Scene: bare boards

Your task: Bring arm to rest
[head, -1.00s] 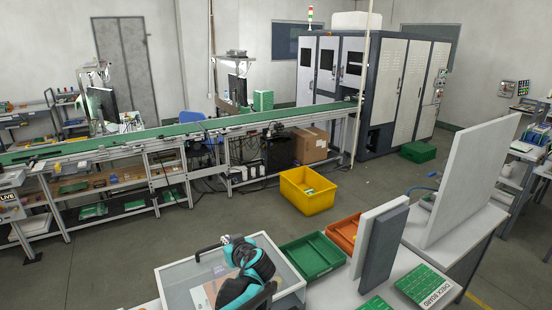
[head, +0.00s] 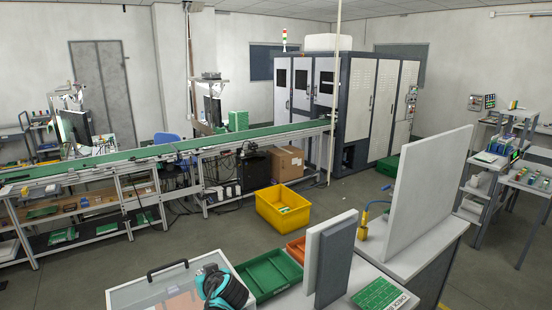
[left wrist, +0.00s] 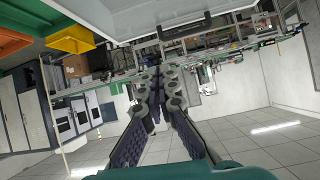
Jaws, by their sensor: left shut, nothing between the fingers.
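My left gripper (left wrist: 165,88) shows in the left wrist view, its dark ridged fingers brought together with nothing between them. In the head view, the teal and black end of my left arm (head: 222,288) is at the bottom edge, over the right part of a clear-lidded case. Its fingers cannot be made out there. My right gripper is in neither current view.
The case (head: 150,292) with a black handle stands on the near bench. Beside it are a green tray (head: 268,276), an upright grey panel (head: 331,255) and a check board (head: 380,297). A yellow bin (head: 283,209) stands on the floor beyond.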

